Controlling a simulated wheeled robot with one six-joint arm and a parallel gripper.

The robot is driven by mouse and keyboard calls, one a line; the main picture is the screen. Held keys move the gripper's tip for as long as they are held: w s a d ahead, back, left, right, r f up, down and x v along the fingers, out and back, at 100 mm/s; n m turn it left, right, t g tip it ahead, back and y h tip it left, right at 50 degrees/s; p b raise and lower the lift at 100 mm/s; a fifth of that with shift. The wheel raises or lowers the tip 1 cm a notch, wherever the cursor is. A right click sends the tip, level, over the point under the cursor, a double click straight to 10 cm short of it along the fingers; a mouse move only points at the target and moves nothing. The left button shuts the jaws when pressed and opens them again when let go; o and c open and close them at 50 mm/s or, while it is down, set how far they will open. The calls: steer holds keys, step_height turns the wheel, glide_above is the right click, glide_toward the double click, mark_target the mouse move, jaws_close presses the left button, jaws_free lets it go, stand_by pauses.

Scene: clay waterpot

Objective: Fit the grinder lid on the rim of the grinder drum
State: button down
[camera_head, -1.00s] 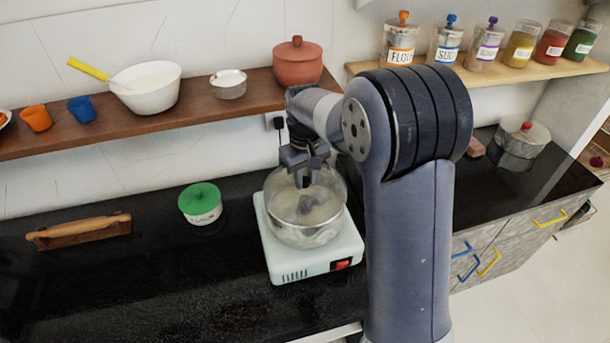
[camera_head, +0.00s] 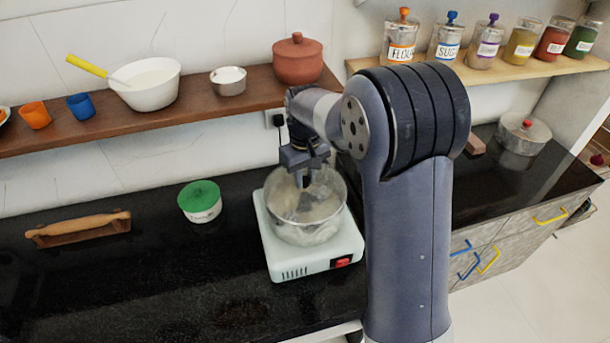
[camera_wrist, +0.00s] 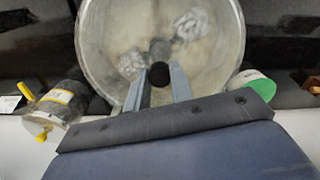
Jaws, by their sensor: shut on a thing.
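The grinder drum (camera_head: 312,234) is a round metal bowl on a white base (camera_head: 290,265) with a red switch. My gripper (camera_head: 305,181) points down over the drum's opening. In the wrist view my gripper (camera_wrist: 159,88) is shut on a dark knob (camera_wrist: 160,96), which looks like that of the grinder lid. The lid seems to be see-through, and its edge is hard to tell from the drum's rim (camera_wrist: 84,60). Pale lumps and a dark centre show inside the round outline. I cannot tell whether the lid touches the rim all round.
A green-lidded tub (camera_head: 200,202) and a wooden-handled tool (camera_head: 80,229) stand on the black counter left of the grinder. A brown shelf (camera_head: 150,123) behind carries a white bowl (camera_head: 150,84) and a clay pot (camera_head: 298,60). The counter's front left is clear.

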steer(key=c, duration=0.6)
jaws_free()
steer(key=shift+r+p, duration=1.8)
steer(key=shift+r, duration=1.45)
steer(key=shift+f, duration=0.1)
